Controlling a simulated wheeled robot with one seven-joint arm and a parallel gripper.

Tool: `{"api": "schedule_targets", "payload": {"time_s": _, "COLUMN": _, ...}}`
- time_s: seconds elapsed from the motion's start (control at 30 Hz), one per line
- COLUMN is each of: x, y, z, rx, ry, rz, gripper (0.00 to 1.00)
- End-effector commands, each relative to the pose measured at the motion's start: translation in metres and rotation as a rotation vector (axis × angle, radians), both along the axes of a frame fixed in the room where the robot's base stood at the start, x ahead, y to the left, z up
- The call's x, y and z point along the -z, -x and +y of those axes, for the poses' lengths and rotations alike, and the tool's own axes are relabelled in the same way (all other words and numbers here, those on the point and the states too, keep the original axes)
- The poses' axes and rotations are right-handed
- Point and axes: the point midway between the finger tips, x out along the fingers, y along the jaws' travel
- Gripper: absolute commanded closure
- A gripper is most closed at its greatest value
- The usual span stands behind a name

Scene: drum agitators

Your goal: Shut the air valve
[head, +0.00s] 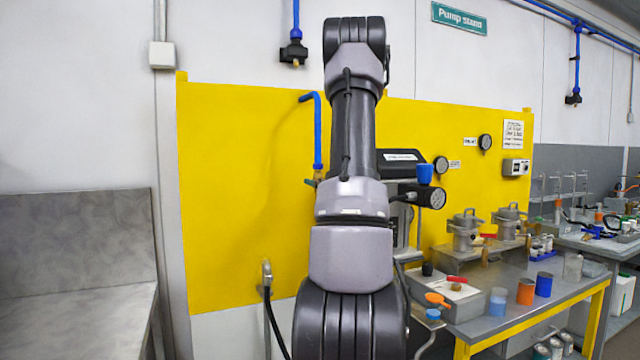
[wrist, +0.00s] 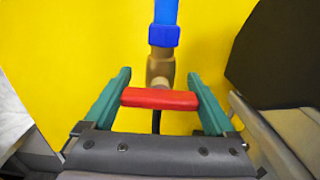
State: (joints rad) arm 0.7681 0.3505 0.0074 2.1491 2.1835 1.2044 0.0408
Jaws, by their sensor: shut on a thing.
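The air valve is a brass body (wrist: 160,68) under a blue pipe (wrist: 163,12) in the wrist view. Its red handle (wrist: 160,98) lies level across the picture, crosswise to the upright pipe. My gripper (wrist: 160,80) has its two teal fingers at the two ends of the red handle and is shut on it. In the head view the blue pipe (head: 317,135) comes down the yellow panel just left of my arm.
The yellow panel (head: 235,150) is behind the valve. A dark-topped machine with a blue cup (head: 425,174) and gauge stands just right of my arm. A bench (head: 490,322) with pots and cups is at the right. A black hose (head: 272,325) hangs at lower left.

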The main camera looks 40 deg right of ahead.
Motion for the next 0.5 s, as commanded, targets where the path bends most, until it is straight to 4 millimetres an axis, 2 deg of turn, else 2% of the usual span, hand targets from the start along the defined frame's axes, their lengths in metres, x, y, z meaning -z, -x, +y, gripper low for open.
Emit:
{"api": "schedule_targets", "payload": {"time_s": 0.2, "x": 0.0008, "y": 0.0004, "z": -0.0001, "rx": 0.001, "ry": -0.003, "rz": 0.000, "gripper": 0.66}}
{"api": "schedule_targets", "payload": {"time_s": 0.23, "x": 0.0009, "y": 0.0004, "z": -0.0001, "rx": 0.001, "ry": -0.003, "rz": 0.000, "gripper": 0.06}}
{"api": "schedule_targets", "payload": {"time_s": 0.27, "x": 0.0009, "y": 0.0004, "z": -0.0001, "rx": 0.001, "ry": -0.003, "rz": 0.000, "gripper": 0.00}}
{"api": "schedule_targets", "payload": {"time_s": 0.5, "x": 0.0005, "y": 0.0007, "z": 0.0001, "rx": 0.001, "ry": -0.001, "rz": 0.001, "gripper": 0.00}}
